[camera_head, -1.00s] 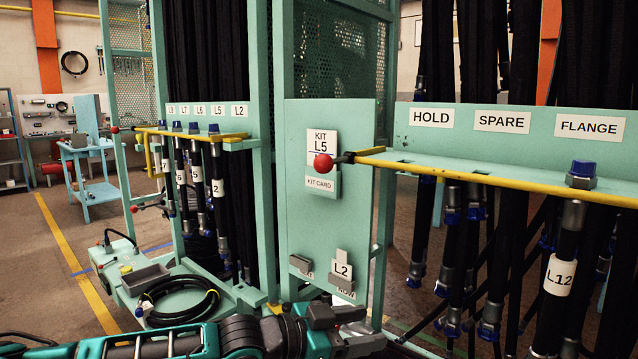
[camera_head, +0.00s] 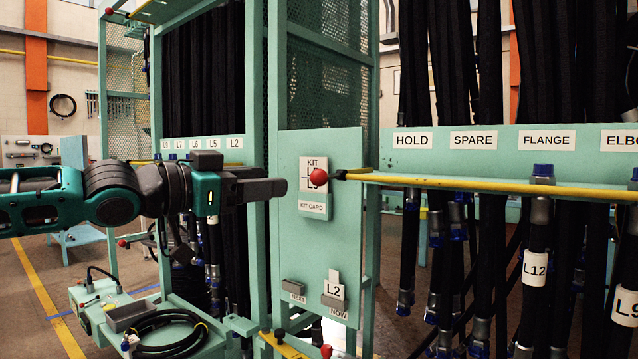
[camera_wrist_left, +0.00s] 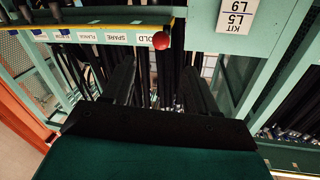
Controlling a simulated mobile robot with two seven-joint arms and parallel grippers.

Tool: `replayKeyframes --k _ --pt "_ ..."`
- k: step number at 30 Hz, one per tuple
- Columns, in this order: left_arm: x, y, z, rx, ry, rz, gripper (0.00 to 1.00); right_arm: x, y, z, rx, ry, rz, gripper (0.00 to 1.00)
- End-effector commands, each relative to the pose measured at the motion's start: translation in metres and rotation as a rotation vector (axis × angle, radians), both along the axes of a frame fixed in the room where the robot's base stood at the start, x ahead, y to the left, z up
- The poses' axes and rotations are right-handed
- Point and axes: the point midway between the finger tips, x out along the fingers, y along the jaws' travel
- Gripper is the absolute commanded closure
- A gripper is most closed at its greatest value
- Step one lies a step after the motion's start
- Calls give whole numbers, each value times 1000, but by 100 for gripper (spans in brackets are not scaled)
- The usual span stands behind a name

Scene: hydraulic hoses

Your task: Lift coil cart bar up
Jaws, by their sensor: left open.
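A yellow bar (camera_head: 480,186) with a red ball knob (camera_head: 319,177) at its left end runs level along the right hose rack in the head view. I cannot tell for sure whether it is the coil cart bar. The red knob also shows in the left wrist view (camera_wrist_left: 161,40), beyond my fingers. My left gripper (camera_head: 278,188) is raised just left of the knob in the head view, apart from it in the picture. In the left wrist view its two dark fingers (camera_wrist_left: 160,92) are spread with nothing seen between them. My right gripper is out of view.
A green panel (camera_head: 345,245) with a kit card stands behind the knob. A coiled black hose (camera_head: 168,338) lies on a green base at lower left. Another red knob (camera_head: 326,351) shows at the bottom edge.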

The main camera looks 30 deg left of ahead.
Motion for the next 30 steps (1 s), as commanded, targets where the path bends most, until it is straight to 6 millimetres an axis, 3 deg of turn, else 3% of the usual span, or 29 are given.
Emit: replayKeyframes --k 6,30 --pt "20 -4 -5 -9 -1 1 42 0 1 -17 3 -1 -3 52" --pt "80 -20 4 -10 -4 3 42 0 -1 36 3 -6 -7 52"
